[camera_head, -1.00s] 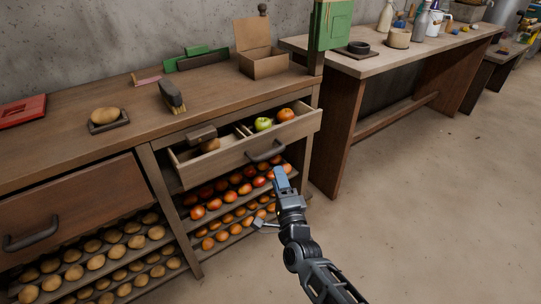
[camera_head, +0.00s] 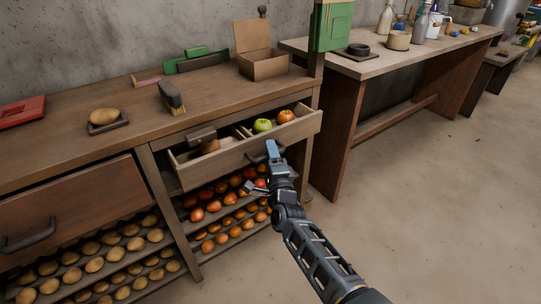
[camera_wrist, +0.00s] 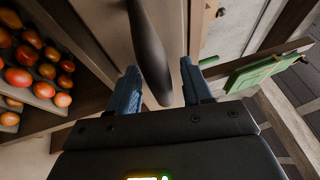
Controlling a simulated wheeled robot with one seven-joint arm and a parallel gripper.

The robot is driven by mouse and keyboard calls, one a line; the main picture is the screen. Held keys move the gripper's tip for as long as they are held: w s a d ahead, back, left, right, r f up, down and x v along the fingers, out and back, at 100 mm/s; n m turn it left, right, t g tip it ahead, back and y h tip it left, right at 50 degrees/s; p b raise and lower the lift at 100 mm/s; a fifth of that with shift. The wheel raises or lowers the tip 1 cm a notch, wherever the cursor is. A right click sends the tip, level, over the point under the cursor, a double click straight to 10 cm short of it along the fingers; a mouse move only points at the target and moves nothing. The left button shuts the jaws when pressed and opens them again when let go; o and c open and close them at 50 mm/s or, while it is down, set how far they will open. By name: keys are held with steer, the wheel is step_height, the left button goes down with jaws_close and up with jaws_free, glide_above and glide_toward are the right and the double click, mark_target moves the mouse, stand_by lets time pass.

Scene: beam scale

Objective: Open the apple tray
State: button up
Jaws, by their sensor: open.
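A light wooden drawer (camera_head: 225,160) stands pulled out of the workbench. It holds a green apple (camera_head: 263,125), an orange-red apple (camera_head: 285,116) and a brown block-like object (camera_head: 202,134). The dark curved handle (camera_head: 257,159) on its front is partly hidden by my gripper (camera_head: 272,152). In the wrist view the handle (camera_wrist: 149,45) runs between the two blue fingers of my gripper (camera_wrist: 160,78), which is open and not closed on it. Sloped racks of red and orange apples (camera_head: 213,206) lie below the drawer; they show at the left of the wrist view (camera_wrist: 30,60).
A closed dark drawer (camera_head: 75,205) and racks of potatoes (camera_head: 115,254) are at the left. On the bench top are a brush (camera_head: 172,98), a potato on a small tray (camera_head: 104,117) and an open box (camera_head: 263,62). The floor at right (camera_head: 440,190) is clear.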

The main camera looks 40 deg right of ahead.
steer(key=shift+c, duration=0.3)
jaws_close()
stand_by(0.3)
